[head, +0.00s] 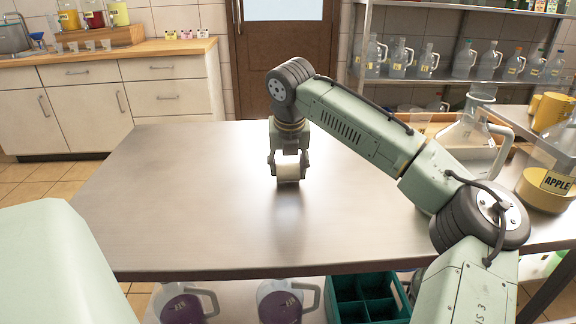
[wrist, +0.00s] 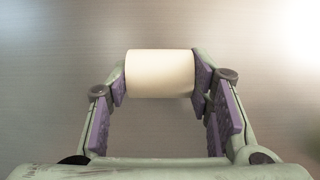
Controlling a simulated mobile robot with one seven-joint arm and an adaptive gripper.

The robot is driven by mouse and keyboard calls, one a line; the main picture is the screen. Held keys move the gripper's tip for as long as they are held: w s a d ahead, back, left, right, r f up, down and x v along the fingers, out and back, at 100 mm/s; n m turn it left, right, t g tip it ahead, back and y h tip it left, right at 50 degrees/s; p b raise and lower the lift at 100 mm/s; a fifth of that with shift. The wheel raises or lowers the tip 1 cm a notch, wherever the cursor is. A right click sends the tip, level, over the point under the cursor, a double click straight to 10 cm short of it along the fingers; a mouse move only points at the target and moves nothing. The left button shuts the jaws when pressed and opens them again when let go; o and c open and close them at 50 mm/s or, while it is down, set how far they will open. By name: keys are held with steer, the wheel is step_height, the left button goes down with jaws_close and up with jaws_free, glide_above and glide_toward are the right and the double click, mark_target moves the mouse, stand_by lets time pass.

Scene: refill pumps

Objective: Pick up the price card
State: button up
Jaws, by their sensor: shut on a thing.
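My gripper (head: 289,173) is over the middle of the steel table (head: 200,190), pointing down. It is shut on a plain cream roll (head: 288,173). In the wrist view the cream roll (wrist: 160,73) lies crosswise between the purple finger pads, gripped at its two ends. It appears to be just off the tabletop, but the exact gap is hard to tell. No print shows on it, and I see no card in the gripper. Small coloured cards (head: 186,35) stand on the wooden counter at the back left; their print is too small to read.
A clear jug (head: 468,135) and a jug labelled APPLE (head: 548,187) stand at the right. Shelves of jugs (head: 430,60) are behind. Purple-filled jugs (head: 182,304) and a green crate (head: 345,283) are below the table. The tabletop's left side is clear.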

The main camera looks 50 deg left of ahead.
steer(key=o, duration=1.1)
steer(key=shift+f, duration=0.1)
steer(key=shift+o, duration=0.2)
